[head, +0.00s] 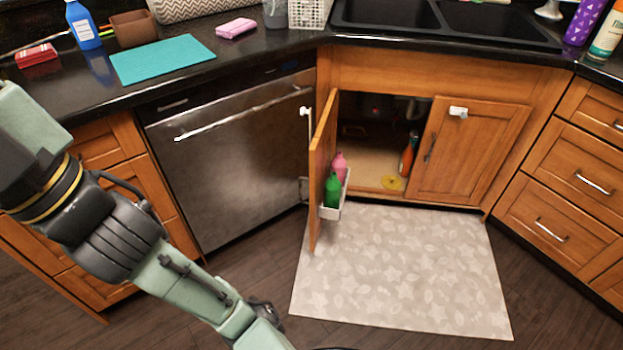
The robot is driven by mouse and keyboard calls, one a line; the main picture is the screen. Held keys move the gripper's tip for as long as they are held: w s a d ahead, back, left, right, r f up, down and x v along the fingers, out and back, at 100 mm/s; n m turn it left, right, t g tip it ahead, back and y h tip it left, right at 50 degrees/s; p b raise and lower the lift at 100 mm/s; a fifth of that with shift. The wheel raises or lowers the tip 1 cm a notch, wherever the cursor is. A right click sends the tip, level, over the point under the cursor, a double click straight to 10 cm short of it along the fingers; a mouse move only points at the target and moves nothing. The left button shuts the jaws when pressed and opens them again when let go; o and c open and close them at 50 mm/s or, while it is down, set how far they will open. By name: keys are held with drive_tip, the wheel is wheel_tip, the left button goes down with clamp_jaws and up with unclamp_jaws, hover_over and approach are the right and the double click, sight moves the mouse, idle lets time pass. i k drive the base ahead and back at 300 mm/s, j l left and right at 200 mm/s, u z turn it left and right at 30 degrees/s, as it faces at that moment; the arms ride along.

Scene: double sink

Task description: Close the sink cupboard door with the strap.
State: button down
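The sink cupboard's left door (322,165) stands wide open, swung out toward me and seen nearly edge-on. A small rack (334,211) on its inner side holds a green bottle and a pink bottle. The right door (462,160) is shut. A white fitting (306,112) shows at the upper outer side of the open door, and another white fitting (458,112) is on the upper part of the right door. I cannot tell which of them carries the strap. My arm reaches down past the bottom edge of the picture, so my gripper is out of view.
A dishwasher (235,160) is left of the open door. A pale leaf-patterned mat (405,270) lies on the floor before the cupboard. An orange bottle (408,158) stands inside the cupboard. Drawers (560,190) are at right.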

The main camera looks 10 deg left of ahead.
sight(321, 149)
drive_tip(key=k+j+z, duration=0.1)
drive_tip(key=j, duration=0.3)
drive_tip(key=k+j, duration=0.2)
drive_tip(key=j, duration=0.2)
drive_tip(key=k+j+z, duration=0.15)
drive_tip(key=j, duration=0.25)
drive_tip(key=k+j, duration=0.2)
drive_tip(key=j, duration=0.2)
drive_tip(key=k+j+z, duration=0.15)
drive_tip(key=j, duration=0.25)
drive_tip(key=i+j+u, duration=0.15)
drive_tip(key=i+j, duration=0.65)
drive_tip(key=i, duration=0.35)
